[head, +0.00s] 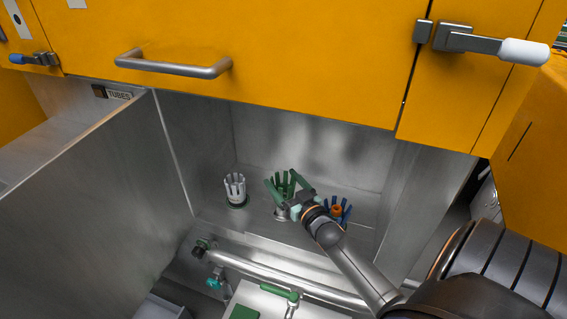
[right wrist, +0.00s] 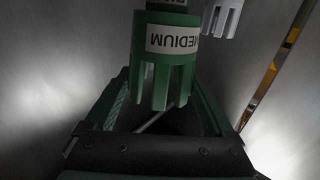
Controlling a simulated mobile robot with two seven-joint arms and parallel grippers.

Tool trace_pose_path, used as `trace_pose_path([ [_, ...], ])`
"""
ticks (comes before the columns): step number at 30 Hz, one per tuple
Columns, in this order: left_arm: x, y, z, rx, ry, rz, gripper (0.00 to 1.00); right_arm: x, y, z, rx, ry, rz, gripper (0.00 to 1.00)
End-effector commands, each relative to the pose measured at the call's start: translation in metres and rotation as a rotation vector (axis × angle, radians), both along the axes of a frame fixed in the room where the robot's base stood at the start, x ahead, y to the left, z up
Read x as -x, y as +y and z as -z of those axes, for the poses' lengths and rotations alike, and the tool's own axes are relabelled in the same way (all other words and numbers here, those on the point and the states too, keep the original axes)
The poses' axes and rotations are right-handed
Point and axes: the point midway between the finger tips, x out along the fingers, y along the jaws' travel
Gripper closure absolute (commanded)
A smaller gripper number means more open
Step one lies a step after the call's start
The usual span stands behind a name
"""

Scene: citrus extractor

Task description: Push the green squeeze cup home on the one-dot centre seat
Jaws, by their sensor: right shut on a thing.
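The green squeeze cup (head: 284,181) stands upright, prongs up, in the recess, at the middle seat (head: 281,214). In the right wrist view the green cup (right wrist: 172,38) carries a white MEDIUM label. My right gripper (head: 286,187) has its green fingers around the cup's sides and is shut on it; the fingers also show in the right wrist view (right wrist: 166,92). My gripper and the cup hide most of the seat, so its dot mark and any gap beneath the cup cannot be seen. My left gripper is not in view.
A white pronged cup (head: 235,188) stands on the left seat. A blue pronged cup (head: 347,212) with an orange centre (head: 337,210) is at the right, partly behind my wrist. Metal walls enclose the recess. A horizontal pipe (head: 290,281) runs in front, below yellow panels (head: 290,60).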

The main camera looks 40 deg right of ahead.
Motion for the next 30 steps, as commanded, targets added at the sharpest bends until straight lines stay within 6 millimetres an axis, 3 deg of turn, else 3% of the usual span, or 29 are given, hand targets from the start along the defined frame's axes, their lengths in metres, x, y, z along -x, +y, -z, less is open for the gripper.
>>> trace_pose_path([
  [30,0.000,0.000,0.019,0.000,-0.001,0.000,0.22,0.000,0.000,0.026,0.000,-0.002,0.000,0.75],
])
